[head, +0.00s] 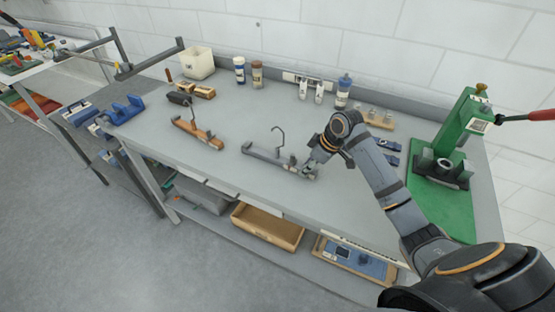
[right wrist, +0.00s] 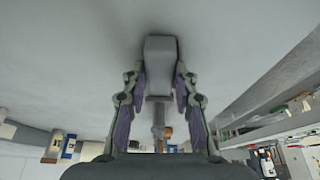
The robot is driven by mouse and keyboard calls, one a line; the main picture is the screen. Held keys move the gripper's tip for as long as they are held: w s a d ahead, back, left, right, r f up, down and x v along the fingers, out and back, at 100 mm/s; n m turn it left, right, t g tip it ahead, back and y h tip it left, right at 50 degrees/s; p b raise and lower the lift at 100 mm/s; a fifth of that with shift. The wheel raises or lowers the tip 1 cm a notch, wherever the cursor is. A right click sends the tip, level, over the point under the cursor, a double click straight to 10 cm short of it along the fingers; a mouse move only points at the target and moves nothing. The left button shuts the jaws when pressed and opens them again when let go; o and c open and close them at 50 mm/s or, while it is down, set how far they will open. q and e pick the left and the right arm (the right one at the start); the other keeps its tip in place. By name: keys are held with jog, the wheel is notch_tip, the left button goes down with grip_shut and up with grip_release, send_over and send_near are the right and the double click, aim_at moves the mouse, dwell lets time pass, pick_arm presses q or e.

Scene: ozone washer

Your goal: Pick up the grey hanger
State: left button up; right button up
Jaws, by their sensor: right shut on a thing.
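The grey hanger (head: 270,156) lies on the workbench in the middle of the head view, with its hook standing up. My right gripper (head: 309,170) is at the hanger's right end and is shut on it. In the right wrist view the grey hanger (right wrist: 159,66) runs between the two fingers of my right gripper (right wrist: 159,88), with a finger on each side. The fingertips are small in the head view. My left gripper is not in view.
A brown hanger (head: 198,133) lies left of the grey one on the workbench (head: 250,115). Bottles (head: 343,91) and a white bin (head: 198,63) stand along the back. A green press (head: 459,135) stands at the right. The bench front is clear.

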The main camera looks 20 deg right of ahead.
grip_shut()
jog(key=shift+r, duration=0.5)
jog(key=r, duration=0.2)
jog(key=b, duration=0.1)
jog(key=shift+s+a+r, duration=0.1)
jog(key=shift+a+r, duration=0.15)
jog(key=shift+r, duration=0.15)
jog(key=s+a+r+p, duration=0.7)
jog(key=a+r+p, duration=0.1)
jog(key=a, duration=0.3)
jog(key=shift+s+r, duration=0.35)
jog(key=shift+r, duration=0.3)
